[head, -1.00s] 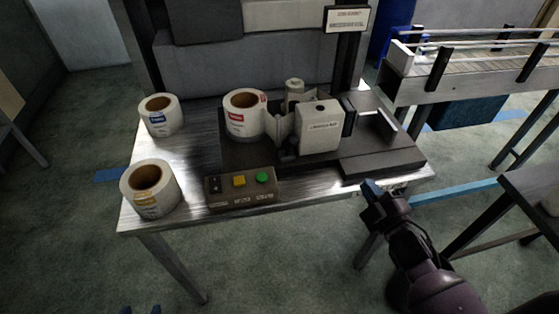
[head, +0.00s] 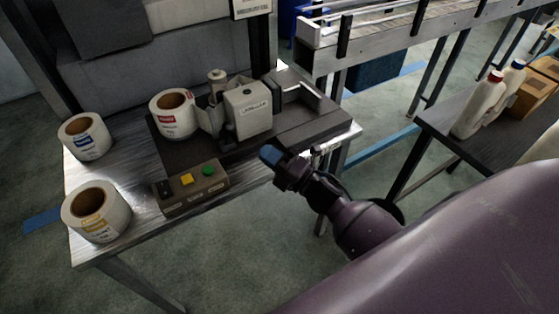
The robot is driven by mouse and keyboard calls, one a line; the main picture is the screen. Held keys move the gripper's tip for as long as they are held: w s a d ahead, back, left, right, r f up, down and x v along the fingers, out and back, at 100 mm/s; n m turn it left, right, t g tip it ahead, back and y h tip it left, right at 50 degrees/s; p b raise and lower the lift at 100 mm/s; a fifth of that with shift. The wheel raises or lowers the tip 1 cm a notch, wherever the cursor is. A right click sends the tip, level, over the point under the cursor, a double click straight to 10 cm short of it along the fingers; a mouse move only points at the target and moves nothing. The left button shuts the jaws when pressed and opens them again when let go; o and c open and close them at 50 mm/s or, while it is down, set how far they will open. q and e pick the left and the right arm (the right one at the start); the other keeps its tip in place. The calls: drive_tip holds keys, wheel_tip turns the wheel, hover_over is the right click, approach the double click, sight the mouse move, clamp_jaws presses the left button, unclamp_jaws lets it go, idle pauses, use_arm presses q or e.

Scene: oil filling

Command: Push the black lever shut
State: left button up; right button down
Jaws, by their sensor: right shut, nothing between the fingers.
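The labelling machine (head: 247,109) has a pale box-shaped head and stands on a dark base on the metal table. A roll with a red-marked label (head: 174,113) is mounted at its left. Small dark parts sit below and beside the head, but I cannot tell which of them is the black lever or how it stands. My right gripper (head: 269,154) is shut and empty. It appears in front of the table's front edge, below and right of the machine head, apart from it. My left gripper is not in view.
A control box (head: 196,187) with yellow and green buttons is at the table's front. Two loose label rolls, blue-marked (head: 84,137) and yellow-marked (head: 97,211), stand at the left. A conveyor (head: 385,30) runs behind right. White bottles (head: 480,105) stand on a side table.

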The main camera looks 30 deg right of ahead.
sight(233, 130)
drive_tip(key=x, duration=0.8)
drive_tip(key=shift+a+r, duration=0.1)
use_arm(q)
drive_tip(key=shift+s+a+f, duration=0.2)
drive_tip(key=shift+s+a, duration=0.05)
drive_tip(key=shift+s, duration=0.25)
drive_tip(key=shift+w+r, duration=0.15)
